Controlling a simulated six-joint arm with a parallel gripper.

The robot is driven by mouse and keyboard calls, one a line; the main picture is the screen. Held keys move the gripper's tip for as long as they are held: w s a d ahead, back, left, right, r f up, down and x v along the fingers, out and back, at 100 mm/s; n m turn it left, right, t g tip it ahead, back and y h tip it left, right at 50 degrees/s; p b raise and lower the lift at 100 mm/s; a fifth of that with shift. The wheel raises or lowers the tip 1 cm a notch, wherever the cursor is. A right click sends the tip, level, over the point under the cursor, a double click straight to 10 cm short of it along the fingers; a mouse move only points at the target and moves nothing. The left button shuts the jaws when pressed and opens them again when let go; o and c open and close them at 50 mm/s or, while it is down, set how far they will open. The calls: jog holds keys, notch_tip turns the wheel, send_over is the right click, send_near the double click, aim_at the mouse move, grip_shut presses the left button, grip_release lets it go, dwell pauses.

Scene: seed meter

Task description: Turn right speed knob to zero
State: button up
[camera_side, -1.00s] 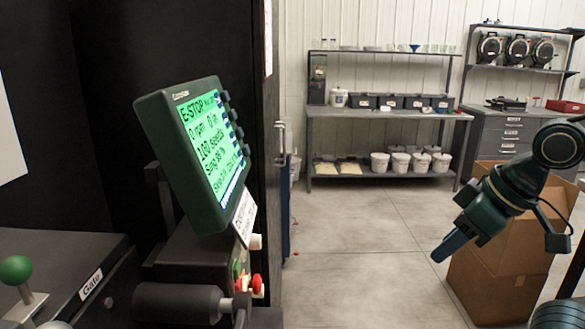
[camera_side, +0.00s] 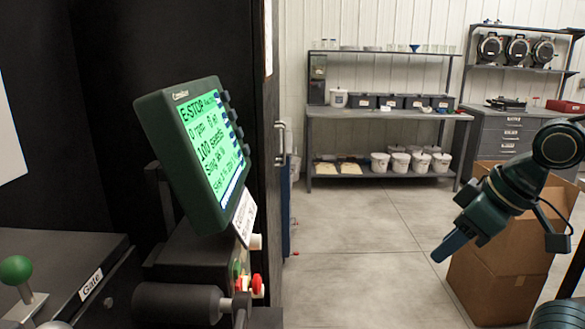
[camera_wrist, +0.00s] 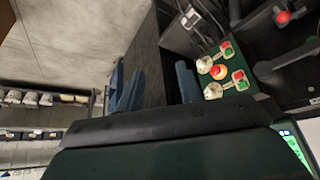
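The control panel shows in the wrist view with small round controls: a cream one (camera_wrist: 204,65), another cream one (camera_wrist: 213,90), and red and green buttons (camera_wrist: 226,48). Which one is the right speed knob I cannot tell. In the side view a white knob (camera_side: 255,242) and a red button (camera_side: 257,286) stick out below the green-lit display (camera_side: 212,143), which reads E-STOP and 0 rpm. My gripper (camera_side: 450,246) is well to the right of the panel, touching nothing. Its blue fingers (camera_wrist: 158,87) look apart and empty in the wrist view.
A green-ball lever (camera_side: 16,270) marked Gate stands at lower left. A cardboard box (camera_side: 500,285) is below my arm. A shelf bench (camera_side: 390,115) with bins and buckets is at the back. The floor between panel and gripper is clear.

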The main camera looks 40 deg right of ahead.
jog(key=shift+o, duration=0.2)
jog(key=shift+o, duration=1.3)
jog(key=m+t+y, duration=0.4)
jog(key=m+y, duration=0.6)
jog(key=m, duration=1.5)
send_near(253, 242)
jog(key=s+d+r, duration=0.1)
jog(key=s+d, duration=0.1)
jog(key=d, duration=0.3)
jog(key=shift+s+r, duration=0.25)
jog(key=shift+s, duration=0.1)
jog(key=shift+w, duration=0.1)
jog(key=x, duration=1.3)
jog(key=shift+a+f, duration=0.2)
jog(key=shift+f, duration=0.15)
